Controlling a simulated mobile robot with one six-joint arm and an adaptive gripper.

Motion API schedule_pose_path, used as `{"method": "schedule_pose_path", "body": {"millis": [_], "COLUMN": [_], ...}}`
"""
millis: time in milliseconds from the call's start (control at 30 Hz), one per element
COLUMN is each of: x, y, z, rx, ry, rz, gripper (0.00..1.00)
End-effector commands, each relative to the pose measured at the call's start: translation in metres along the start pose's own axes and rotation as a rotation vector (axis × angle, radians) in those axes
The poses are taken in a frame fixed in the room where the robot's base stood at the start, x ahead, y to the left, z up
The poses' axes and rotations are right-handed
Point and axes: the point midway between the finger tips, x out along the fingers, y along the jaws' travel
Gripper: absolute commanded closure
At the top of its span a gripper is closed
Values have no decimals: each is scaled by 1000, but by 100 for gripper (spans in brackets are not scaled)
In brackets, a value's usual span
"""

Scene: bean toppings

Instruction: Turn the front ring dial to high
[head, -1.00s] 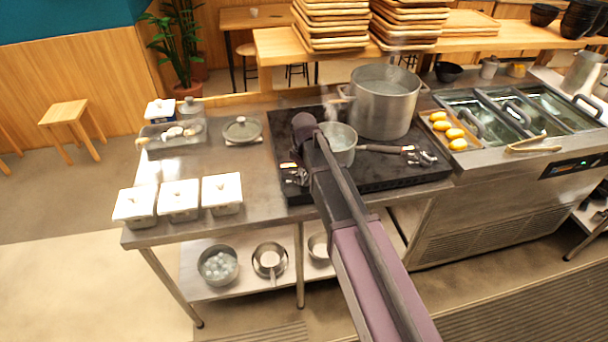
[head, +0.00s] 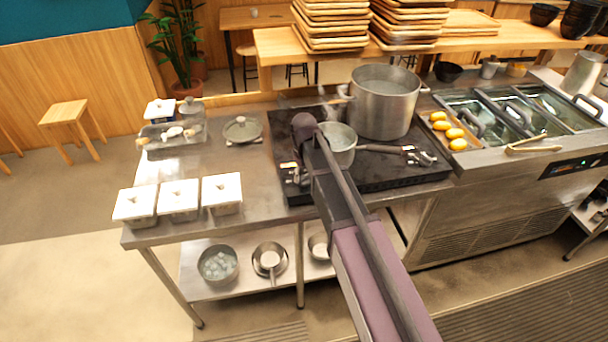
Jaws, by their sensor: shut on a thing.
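A black stove (head: 385,180) is set in the steel counter. A small pot (head: 341,150) stands on it near my arm, and a large steel pot (head: 383,105) stands behind. Small metal fittings show on the stove's left side (head: 294,174) and right side (head: 416,156); I cannot tell if either is the front ring dial. My arm reaches from the bottom right up over the stove's front, its dark joint left of the small pot. My gripper's fingers are hidden behind my arm, so their hold on the dial cannot be seen.
Several lidded white containers (head: 179,198) stand on the counter's left. A pot lid (head: 242,129) lies behind them. Yellow food pieces (head: 446,130) and steel wells (head: 520,110) are at the right. Bare counter (head: 250,165) shows left of the stove.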

Motion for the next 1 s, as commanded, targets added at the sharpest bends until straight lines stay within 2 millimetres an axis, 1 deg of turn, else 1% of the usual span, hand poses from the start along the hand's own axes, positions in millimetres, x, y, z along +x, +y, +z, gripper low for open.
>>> {"method": "schedule_pose_path", "body": {"millis": [300, 333, 367, 400, 433, 1000], "x": [0, 0, 0, 0, 0, 0], "y": [-1, -1, -1, -1, -1, 0], "z": [2, 2, 2, 2, 1, 0], "rx": [3, 3, 3, 3, 2, -15], "ry": [-4, -4, -4, -3, -3, -1], "rz": [-2, -2, -2, -1, -1, 0], "gripper": [88, 31, 22, 10, 6, 6]}}
